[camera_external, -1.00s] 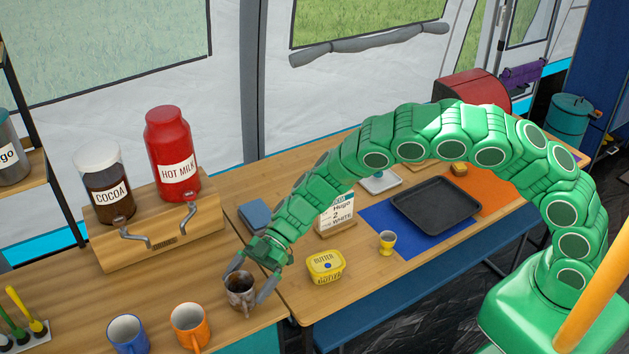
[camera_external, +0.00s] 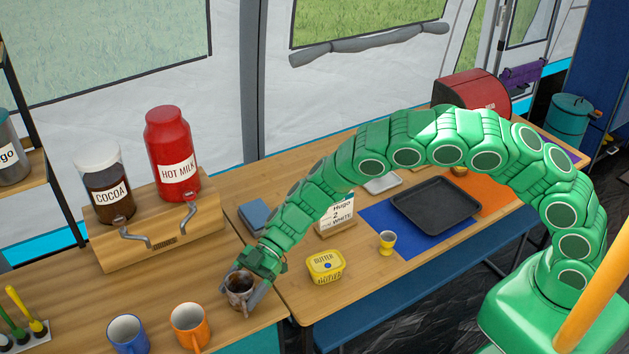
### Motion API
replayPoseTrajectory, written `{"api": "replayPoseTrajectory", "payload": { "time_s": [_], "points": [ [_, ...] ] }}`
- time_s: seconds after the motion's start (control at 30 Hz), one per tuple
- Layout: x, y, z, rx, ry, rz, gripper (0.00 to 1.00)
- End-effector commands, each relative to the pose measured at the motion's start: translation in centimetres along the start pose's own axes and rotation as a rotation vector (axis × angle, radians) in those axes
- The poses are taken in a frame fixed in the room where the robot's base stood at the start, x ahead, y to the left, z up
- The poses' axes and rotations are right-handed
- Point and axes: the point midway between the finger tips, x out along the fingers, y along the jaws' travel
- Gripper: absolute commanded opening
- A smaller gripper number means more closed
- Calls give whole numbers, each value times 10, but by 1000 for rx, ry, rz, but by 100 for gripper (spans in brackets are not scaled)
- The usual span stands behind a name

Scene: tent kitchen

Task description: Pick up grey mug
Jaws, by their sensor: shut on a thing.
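The grey mug (camera_external: 238,290) stands upright at the right end of the left wooden counter, with a dark inside. My gripper (camera_external: 243,287) reaches down over it from the upper right. The gripper is shut on the mug, with one finger along its right side. The other finger is mostly hidden. The mug seems to rest on the counter; I cannot tell any gap below it.
An orange mug (camera_external: 190,327) and a blue mug (camera_external: 128,335) stand to the left. A dispenser stand (camera_external: 160,238) with cocoa and hot milk is behind. A butter tub (camera_external: 326,267), an egg cup (camera_external: 387,242) and a dark tray (camera_external: 436,204) are on the right table.

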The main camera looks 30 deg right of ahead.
Motion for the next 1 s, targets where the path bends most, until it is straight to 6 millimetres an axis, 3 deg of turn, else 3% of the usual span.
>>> {"api": "replayPoseTrajectory", "payload": {
  "time_s": [0.17, 0.4, 1.0],
  "points": [
    [-2, 0, -5, -1, -1, 1, 46],
    [-13, 2, -30, -2, -2, 2, 46],
    [-58, -39, -74, -2, -1, 1, 46]
  ]
}}
